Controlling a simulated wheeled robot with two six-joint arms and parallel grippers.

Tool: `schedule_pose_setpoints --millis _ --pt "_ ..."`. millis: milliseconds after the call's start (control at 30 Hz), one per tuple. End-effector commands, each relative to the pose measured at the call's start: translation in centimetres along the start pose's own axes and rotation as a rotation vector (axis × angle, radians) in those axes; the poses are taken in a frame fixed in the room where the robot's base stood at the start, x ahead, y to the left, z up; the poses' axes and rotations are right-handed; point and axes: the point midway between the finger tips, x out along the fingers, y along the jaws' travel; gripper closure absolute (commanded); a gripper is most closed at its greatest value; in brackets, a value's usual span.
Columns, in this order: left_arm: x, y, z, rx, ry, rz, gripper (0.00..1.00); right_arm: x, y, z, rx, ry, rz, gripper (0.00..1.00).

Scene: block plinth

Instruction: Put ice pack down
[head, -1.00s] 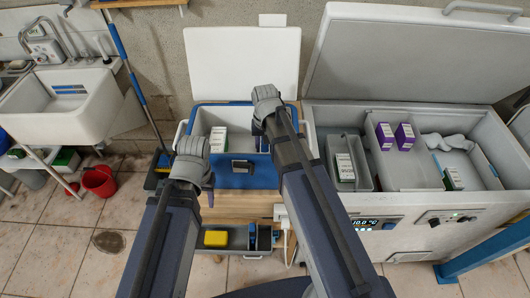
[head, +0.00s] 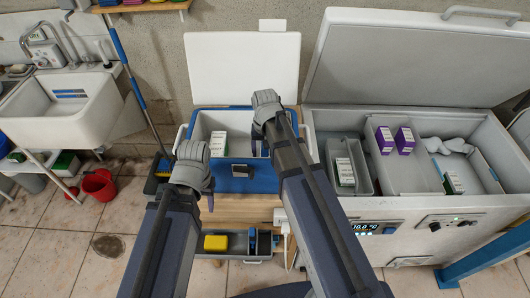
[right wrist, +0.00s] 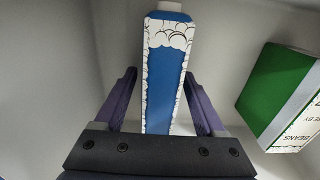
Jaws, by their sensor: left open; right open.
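The ice pack (right wrist: 165,80) is blue with a white frosted pattern. In the right wrist view it stands upright inside a pale-walled box, between the spread fingers of my right gripper (right wrist: 163,98). Gaps show on both sides of it, so the gripper is open around it. In the head view my right gripper (head: 261,148) reaches into the blue-and-white cool box (head: 230,185), and my arm hides most of the ice pack. My left gripper (head: 208,200) is open and empty in front of the cool box.
A white carton with green (right wrist: 275,90) stands right of the ice pack. The cool box lid (head: 243,65) is open behind. On the right, an open freezer holds purple cartons (head: 394,139) and a grey bin (head: 362,180). A drawer (head: 236,250) sits below.

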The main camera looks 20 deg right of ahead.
Motion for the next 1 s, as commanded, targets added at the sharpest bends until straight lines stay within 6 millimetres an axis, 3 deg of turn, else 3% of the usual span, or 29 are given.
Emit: schedule_pose_setpoints --millis 267,800,1000 --pt "-2.4 -0.2 0.1 0.0 0.0 0.0 0.5 -2.4 0.0 0.0 0.0 0.0 0.0 0.28" --pt "-10.5 -1.0 0.6 0.001 0.0 0.0 0.5 -10.6 0.0 0.0 0.0 0.0 0.0 0.28" --pt "-12.1 -1.2 0.7 0.002 0.0 0.0 0.5 -12.2 0.0 0.0 0.0 0.0 0.0 0.28"
